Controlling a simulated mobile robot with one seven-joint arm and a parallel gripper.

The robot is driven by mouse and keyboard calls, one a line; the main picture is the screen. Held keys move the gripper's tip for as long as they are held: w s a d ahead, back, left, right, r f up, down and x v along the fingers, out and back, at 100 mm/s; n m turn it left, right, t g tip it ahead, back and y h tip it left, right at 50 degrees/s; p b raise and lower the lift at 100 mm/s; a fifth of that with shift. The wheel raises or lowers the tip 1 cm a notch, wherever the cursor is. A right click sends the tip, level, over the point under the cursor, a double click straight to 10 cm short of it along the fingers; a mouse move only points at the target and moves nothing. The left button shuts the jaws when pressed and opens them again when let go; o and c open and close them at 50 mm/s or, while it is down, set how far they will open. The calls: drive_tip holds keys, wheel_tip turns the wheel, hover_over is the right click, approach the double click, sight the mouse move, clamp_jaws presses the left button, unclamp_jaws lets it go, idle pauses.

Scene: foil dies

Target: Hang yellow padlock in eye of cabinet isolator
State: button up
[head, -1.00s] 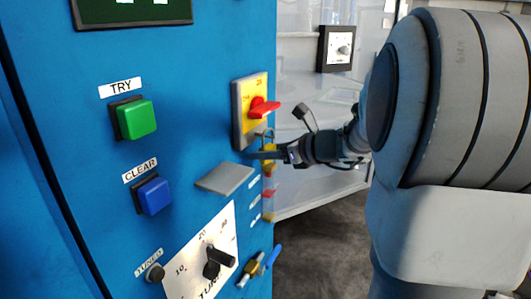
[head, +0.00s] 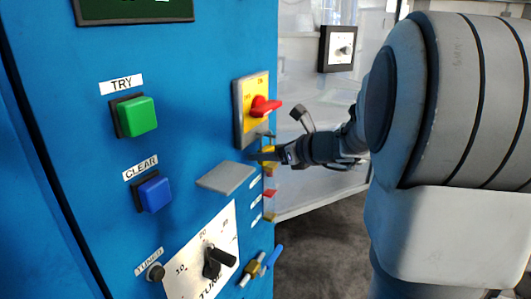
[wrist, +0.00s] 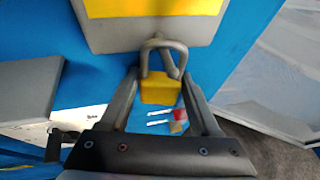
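The yellow padlock (wrist: 160,92) is between the two fingers of my gripper (wrist: 161,80) in the wrist view, and the fingers appear to press on its sides. Its grey shackle (wrist: 163,48) points up and overlaps the lower edge of the cabinet isolator's grey plate (wrist: 205,32). I cannot tell whether the shackle passes through the eye. In the head view the isolator (head: 252,98) has a yellow face and a red handle (head: 265,106). My gripper (head: 264,155) is just below it, partly covering the padlock (head: 268,149).
A grey shelf (head: 226,177) juts from the blue cabinet (head: 205,130) left of and below my gripper. Small red and yellow items with white labels (head: 255,201) are below. A dial (head: 217,262) and a blue-handled part (head: 272,257) are lower down. Right of the cabinet is open floor (head: 325,240).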

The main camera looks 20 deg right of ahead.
drive_tip(key=o, duration=0.3)
drive_tip(key=shift+o, duration=0.2)
